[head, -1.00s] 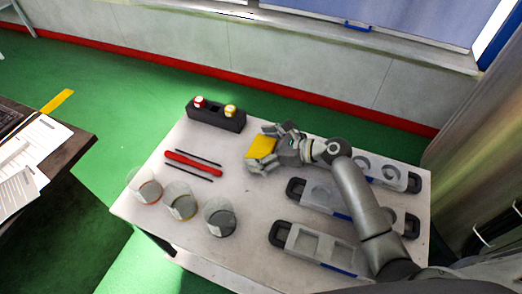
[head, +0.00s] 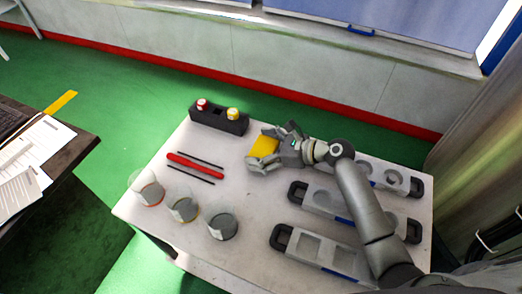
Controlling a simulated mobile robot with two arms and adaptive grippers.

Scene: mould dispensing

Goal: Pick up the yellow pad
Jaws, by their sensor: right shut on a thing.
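The yellow pad (head: 264,147) is a small flat yellow piece near the back middle of the white table. My right gripper (head: 266,149) is around it, shut on it, with a finger at each side. Part of the pad is hidden by the fingers. I cannot tell whether the pad touches the table or is slightly above it. My left gripper is not in the head view.
A dark holder (head: 218,119) with red and yellow-topped items stands at the back left. A red tool (head: 194,165) lies between two dark rods. Three clear beakers (head: 183,208) stand at the front left. Grey mould trays (head: 318,250) with dark handles fill the right side.

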